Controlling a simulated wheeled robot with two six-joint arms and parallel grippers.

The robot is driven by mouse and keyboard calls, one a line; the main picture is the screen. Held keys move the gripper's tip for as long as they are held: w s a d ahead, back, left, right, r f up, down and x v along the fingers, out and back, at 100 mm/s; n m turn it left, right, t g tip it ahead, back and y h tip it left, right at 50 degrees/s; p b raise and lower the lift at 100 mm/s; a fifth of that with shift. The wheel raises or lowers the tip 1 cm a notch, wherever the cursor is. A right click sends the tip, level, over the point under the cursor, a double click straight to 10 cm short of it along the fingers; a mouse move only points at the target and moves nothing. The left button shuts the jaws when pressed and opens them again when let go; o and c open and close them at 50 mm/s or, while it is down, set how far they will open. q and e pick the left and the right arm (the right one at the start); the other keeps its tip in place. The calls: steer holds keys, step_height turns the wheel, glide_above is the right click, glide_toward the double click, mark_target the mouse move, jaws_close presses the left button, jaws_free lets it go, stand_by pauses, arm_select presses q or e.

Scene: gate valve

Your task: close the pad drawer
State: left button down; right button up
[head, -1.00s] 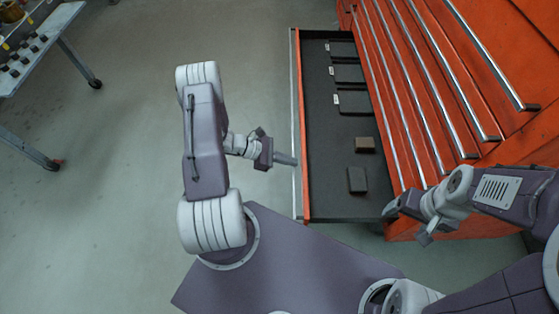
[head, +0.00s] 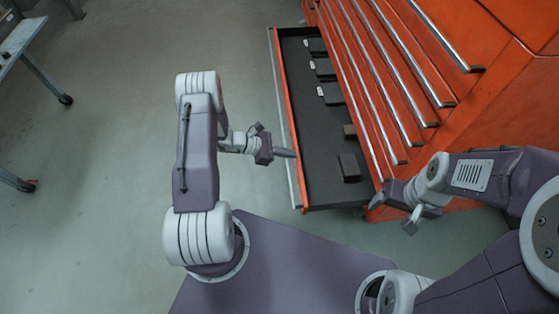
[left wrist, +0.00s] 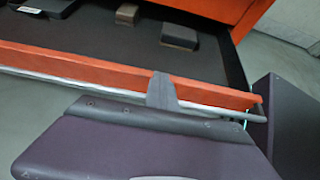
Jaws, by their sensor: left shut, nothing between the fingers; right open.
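The pad drawer (head: 316,181) is the low drawer of the orange tool cabinet. It stands partly open, with its orange front and silver rail on the left. Several dark pads (head: 349,167) lie inside. My left gripper (head: 290,153) is shut and empty, its fingertips at the drawer's front. In the left wrist view the shut fingers (left wrist: 161,92) overlap the silver rail and orange front (left wrist: 110,78); whether they touch is unclear. My right gripper (head: 394,206) is open and empty near the drawer's near right corner, beside the cabinet.
The orange cabinet (head: 500,110) with long silver handles fills the upper right. A grey wheeled table (head: 42,70) stands at the far left. The floor between that table and my left arm is clear.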

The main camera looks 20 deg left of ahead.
arm_select(q)
steer(key=w+d, duration=0.3)
steer(key=d, duration=0.3)
steer(key=w+d, duration=0.3)
steer(key=d, duration=0.3)
steer(key=w+d+b, duration=0.1)
steer(key=w+d, duration=0.2)
steer(key=d, duration=0.3)
steer(key=shift+d, duration=0.2)
arm_select(e)
steer(key=shift+s+d+f, duration=0.2)
steer(key=shift+d+f, duration=0.05)
steer(key=shift+f, duration=0.3)
